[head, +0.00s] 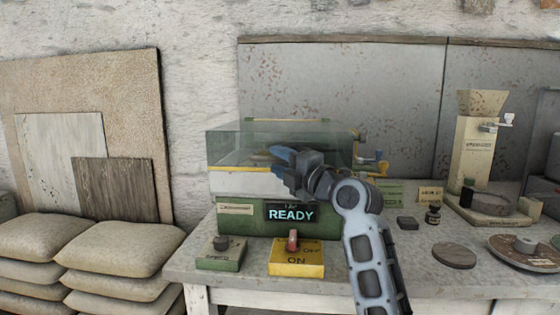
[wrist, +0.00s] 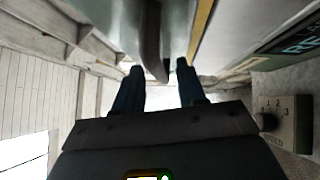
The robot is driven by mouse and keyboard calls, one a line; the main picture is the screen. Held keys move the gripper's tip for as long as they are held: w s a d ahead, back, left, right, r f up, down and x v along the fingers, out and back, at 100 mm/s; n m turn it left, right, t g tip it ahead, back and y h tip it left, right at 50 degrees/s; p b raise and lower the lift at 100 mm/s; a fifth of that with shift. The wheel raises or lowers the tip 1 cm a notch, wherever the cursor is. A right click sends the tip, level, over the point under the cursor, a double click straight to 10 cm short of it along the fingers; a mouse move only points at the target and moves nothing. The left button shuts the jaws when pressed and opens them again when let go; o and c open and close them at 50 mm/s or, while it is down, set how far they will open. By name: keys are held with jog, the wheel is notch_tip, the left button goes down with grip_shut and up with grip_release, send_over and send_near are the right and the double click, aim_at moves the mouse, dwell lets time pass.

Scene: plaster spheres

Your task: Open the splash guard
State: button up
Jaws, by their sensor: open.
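The splash guard (head: 232,146) is a clear, box-like cover over the bench machine (head: 240,220), with a yellow strip along its lower front edge. It looks closed over the machine. My gripper (head: 276,153) is in front of the guard's front face, and hides part of it. In the wrist view my two blue fingers (wrist: 159,68) are spread apart. A dark grey, curved bar (wrist: 151,45), perhaps the guard's handle, reaches down between the fingertips. I cannot tell whether either finger touches it.
A lit READY display (head: 291,213) is on the machine's front. A yellow ON box (head: 297,262) and a green dial box (head: 222,253) stand before it. Yellow-handled levers (head: 376,166) stick out right. A beige grinder (head: 478,145) and dark disc (head: 454,255) stand further right.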

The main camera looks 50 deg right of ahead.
jog(key=shift+w, duration=0.2)
jog(key=shift+c, duration=0.2)
grip_shut()
dwell(0.4)
